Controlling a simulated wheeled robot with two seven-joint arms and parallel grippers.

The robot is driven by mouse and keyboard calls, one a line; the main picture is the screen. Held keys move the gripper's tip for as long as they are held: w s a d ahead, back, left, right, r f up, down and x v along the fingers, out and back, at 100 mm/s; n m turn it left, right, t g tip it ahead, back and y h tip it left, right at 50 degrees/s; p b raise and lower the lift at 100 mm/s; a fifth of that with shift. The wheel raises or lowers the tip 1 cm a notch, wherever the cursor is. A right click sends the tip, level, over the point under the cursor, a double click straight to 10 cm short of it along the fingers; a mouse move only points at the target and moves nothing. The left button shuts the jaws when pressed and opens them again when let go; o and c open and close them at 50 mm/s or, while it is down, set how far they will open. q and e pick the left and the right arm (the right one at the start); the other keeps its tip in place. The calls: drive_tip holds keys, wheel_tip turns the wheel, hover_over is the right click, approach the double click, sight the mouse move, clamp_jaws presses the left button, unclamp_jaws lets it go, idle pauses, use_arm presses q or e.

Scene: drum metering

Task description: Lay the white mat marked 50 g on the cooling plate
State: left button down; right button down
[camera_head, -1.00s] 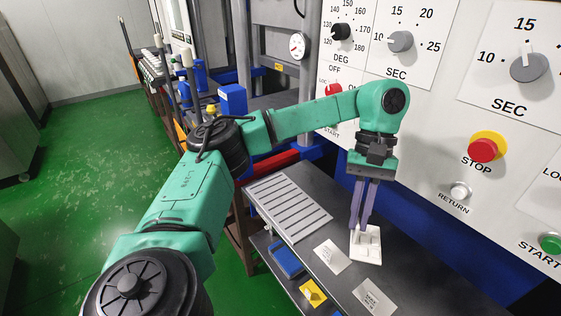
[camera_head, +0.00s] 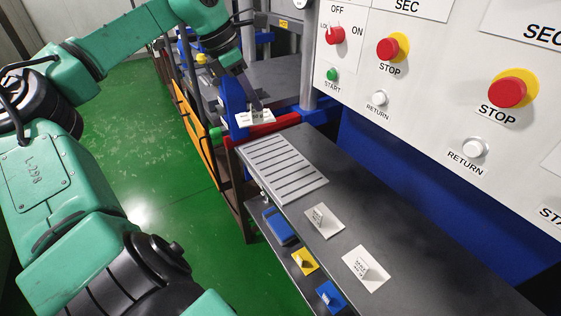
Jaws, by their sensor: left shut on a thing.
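My left gripper (camera_head: 257,106) points down and is shut on a white mat (camera_head: 243,121) with small dark print, too small to read. It holds the mat beyond the far end of the cooling plate (camera_head: 281,169), near a red bar. The cooling plate is a pale, slatted rectangle on the dark bench, and its top is empty. Two other white mats with raised tabs lie on the bench: one (camera_head: 333,226) close to the plate, one (camera_head: 375,281) farther right. Their print is too small to read. My right gripper is out of view.
A lower shelf holds a blue block (camera_head: 278,226), a yellow piece (camera_head: 305,261) and a blue piece (camera_head: 330,297). The red bar (camera_head: 285,122) and a blue upright stand beyond the bench's far end. The white control panel (camera_head: 440,125) rises along the right.

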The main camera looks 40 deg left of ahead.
use_arm(q)
drive_tip(key=w+d+r+n+b, duration=0.1)
drive_tip(key=w+d, duration=0.1)
drive_tip(key=n+b, duration=0.1)
drive_tip(key=b, duration=0.1)
hover_over(294, 181)
drive_tip(key=shift+y, duration=0.4)
wheel_tip(294, 181, down, 19)
drive_tip(key=shift+w+f, duration=0.1)
drive_tip(key=c, duration=1)
unclamp_jaws()
